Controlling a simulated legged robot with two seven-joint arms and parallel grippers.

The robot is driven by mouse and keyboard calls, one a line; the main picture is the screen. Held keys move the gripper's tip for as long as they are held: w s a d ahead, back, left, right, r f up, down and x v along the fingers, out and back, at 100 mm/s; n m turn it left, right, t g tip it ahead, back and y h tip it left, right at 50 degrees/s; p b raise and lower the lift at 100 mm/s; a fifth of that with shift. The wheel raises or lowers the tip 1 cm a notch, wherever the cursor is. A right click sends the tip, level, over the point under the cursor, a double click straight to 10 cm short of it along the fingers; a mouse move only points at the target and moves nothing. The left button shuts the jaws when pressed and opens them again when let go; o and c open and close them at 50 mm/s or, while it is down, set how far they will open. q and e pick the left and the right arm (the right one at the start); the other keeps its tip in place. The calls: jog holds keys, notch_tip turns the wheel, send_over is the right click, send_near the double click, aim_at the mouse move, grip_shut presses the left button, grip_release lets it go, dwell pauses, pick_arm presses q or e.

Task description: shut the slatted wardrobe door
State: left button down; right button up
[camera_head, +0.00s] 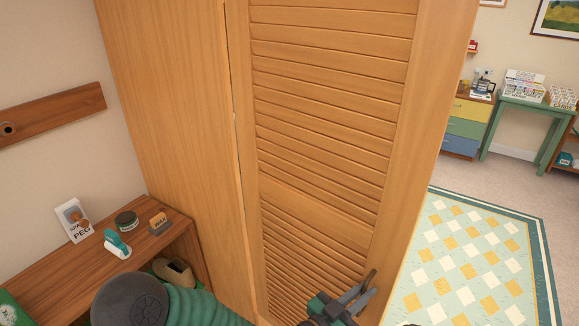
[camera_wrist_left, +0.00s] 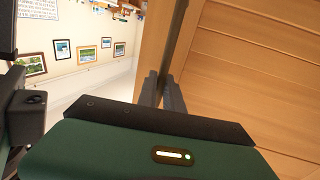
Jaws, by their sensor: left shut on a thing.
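The slatted wardrobe door (camera_head: 325,110) fills the middle of the head view, its slats framed by plain wood. It also shows on the right of the left wrist view (camera_wrist_left: 250,70). The plain wardrobe panel (camera_head: 170,110) stands to its left, with a thin gap along the seam. My left gripper (camera_head: 364,286) is low at the door's right-hand stile. Its fingers (camera_wrist_left: 165,90) are shut on a part of the door near its edge; the exact gripped part is hard to make out. I cannot tell how far the door stands open. My right gripper is out of view.
A checked rug (camera_head: 470,260) lies on open floor at right. A green table (camera_head: 522,105) and coloured drawers (camera_head: 466,126) stand behind.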

aim_at(372, 281)
pick_arm(q)
jog(key=shift+w+d+f+t+y, duration=0.1)
jog(key=shift+w+d+t+y, duration=0.2)
jog(key=shift+w+d, duration=0.35)
jog(key=shift+w+d+n+b, duration=0.3)
jog(key=shift+w+d+b, duration=0.05)
jog(key=shift+b, duration=0.15)
jog(key=shift+w+d+t, duration=0.3)
jog(key=shift+w+d, duration=0.05)
jog(key=shift+y, duration=0.3)
jog(key=shift+w+d, duration=0.2)
jog(key=shift+w, duration=0.05)
jog(key=shift+w+d+n+t+b, duration=0.3)
jog(key=shift+w+d+n+b, duration=0.1)
jog(key=shift+w+d, duration=0.05)
jog(key=shift+w+d+t+y+b, duration=0.3)
jog(key=shift+w+d+y+b, duration=0.1)
jog(key=shift+w+d, duration=0.35)
